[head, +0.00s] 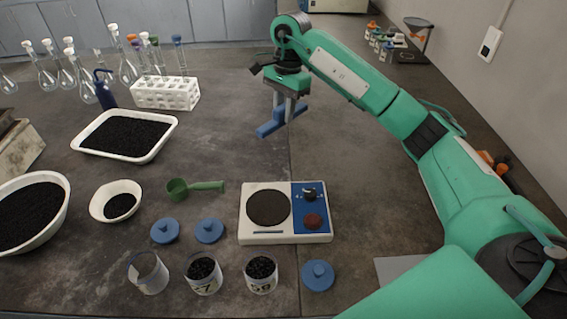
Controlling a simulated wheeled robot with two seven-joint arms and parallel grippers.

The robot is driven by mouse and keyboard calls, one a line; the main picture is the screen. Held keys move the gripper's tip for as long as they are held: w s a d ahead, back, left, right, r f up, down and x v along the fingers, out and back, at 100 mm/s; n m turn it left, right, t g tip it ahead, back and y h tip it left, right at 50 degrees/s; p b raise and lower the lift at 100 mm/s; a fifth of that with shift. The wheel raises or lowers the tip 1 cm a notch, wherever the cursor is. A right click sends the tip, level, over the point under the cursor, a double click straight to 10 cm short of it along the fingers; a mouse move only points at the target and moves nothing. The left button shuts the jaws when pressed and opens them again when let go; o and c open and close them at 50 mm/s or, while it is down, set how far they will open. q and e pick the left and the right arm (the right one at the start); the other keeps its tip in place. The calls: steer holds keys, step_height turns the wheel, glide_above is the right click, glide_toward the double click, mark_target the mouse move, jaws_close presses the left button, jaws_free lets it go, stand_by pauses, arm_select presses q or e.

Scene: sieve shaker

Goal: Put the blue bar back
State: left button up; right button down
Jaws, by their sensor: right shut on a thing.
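The blue bar (271,130) is in the head view, upper middle, seen against the dark bench top. My right gripper (287,110) points down with its grey fingers shut on the bar. The bar appears to be held above the bench, but the exact gap under it is hard to tell. The shaker (285,239), a white and blue unit with a dark round plate and knobs, sits in the front middle, nearer than the bar. Nothing stands on its plate. My left gripper is not in view.
Three jars (203,274) and several blue lids (318,275) lie along the front. A green scoop (196,187), a small bowl (117,199), a white tray (124,136) and a test tube rack (166,94) are at left. The bench between rack and my right arm is mostly clear.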

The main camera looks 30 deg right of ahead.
steer(key=p, duration=0.1)
glide_above(282, 170)
steer(key=f, duration=1.2)
steer(key=shift+d+f, duration=0.1)
steer(key=shift+d, duration=0.15)
step_height(282, 170, down, 4)
steer(key=shift+f+p, duration=0.15)
steer(key=shift+p, duration=0.2)
steer(key=shift+f, duration=0.35)
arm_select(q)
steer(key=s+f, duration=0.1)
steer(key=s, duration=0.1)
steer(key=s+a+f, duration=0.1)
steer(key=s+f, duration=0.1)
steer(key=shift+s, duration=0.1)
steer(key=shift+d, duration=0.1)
arm_select(e)
steer(key=shift+f, duration=0.1)
steer(key=c, duration=1.2)
jaws_free()
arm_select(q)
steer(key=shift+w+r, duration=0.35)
